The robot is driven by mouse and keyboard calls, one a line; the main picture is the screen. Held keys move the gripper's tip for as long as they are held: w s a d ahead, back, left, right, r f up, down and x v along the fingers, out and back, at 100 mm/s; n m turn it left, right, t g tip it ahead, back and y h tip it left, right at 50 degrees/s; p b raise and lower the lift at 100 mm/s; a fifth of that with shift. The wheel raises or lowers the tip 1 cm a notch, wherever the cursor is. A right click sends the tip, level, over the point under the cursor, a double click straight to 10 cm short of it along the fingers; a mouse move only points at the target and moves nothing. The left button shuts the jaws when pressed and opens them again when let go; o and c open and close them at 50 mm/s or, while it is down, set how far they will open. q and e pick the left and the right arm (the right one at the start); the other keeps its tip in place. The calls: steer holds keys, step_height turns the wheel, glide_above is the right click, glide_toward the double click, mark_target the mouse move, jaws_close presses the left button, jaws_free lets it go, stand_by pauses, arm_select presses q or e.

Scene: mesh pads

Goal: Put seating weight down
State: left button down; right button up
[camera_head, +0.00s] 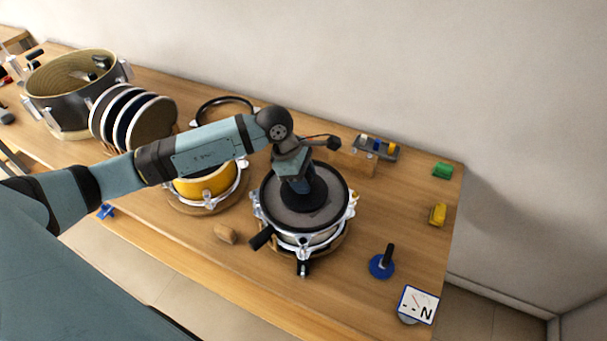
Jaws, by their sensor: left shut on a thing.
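My left arm reaches in from the left. Its gripper (298,182) points down over the middle of a drum-like frame with a grey mesh pad (275,211) and a silver rim with clamps. The gripper is shut on the seating weight (307,210), a round black disc. The arm and gripper hide the weight's handle and fingertips. The disc is over the pad's middle and looks very close to it; I cannot tell whether it touches. My right gripper is not in view.
A yellow drum (207,184) stands left of the pad, partly behind my arm. Several discs (152,124) stand in a rack near a large drum shell (70,105).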

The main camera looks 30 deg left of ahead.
arm_select(q)
steer(key=shift+w, duration=0.1)
steer(key=c, duration=0.6)
jaws_free()
steer(key=shift+f, duration=0.15)
steer(key=shift+c, duration=0.2)
steer(key=shift+r, duration=0.25)
steer(key=p+v, duration=0.3)
steer(key=v, duration=0.9)
steer(key=shift+p, duration=0.4)
steer(key=shift+f, duration=0.15)
